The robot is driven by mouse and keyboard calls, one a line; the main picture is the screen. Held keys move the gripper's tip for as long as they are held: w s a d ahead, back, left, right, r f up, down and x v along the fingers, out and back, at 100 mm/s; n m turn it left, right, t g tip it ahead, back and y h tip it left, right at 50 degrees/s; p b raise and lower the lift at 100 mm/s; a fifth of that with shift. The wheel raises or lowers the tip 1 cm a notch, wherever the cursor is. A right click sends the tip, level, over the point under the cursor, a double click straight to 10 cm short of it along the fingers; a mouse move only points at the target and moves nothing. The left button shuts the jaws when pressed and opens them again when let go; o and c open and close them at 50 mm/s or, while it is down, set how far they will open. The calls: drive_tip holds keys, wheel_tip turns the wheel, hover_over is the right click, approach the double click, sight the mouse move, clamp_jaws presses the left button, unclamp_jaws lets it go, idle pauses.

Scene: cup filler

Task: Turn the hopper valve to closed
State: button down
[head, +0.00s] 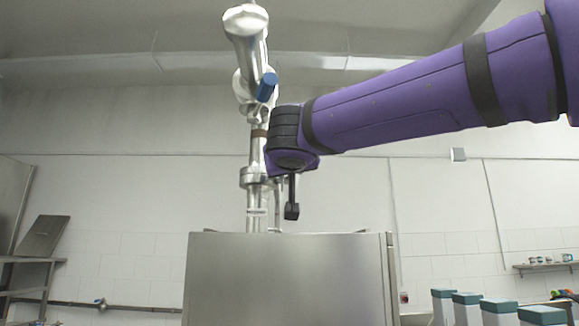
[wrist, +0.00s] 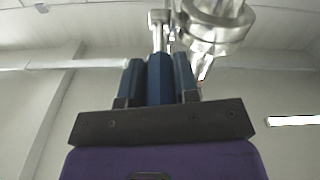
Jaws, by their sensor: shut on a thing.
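The valve handle is a blue grip (wrist: 160,82) on a metal stem, seen in the wrist view below the steel pipe fitting (wrist: 218,25). My gripper (wrist: 157,65) has one dark blue finger on each side of the grip and is shut on it. In the head view, a blue piece (head: 267,87) shows on the upright steel hopper pipe (head: 246,30), just above the end of my purple arm. The fingers cannot be made out in the head view, where the arm's end covers part of the pipe. The valve's open or closed marking cannot be read.
A large steel cabinet (head: 285,280) stands below the pipe. Several pale containers with green lids (head: 500,308) stand at the lower right. A wall shelf (head: 545,264) is at the far right and a metal rack (head: 30,262) at the left.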

drive_tip(key=c, duration=0.9)
unclamp_jaws()
drive_tip(key=shift+f, duration=0.1)
drive_tip(key=shift+o, duration=0.2)
drive_tip(key=s, duration=1)
drive_tip(key=shift+s+f, duration=0.3)
drive_tip(key=shift+s, duration=0.1)
drive_tip(key=shift+a, duration=0.1)
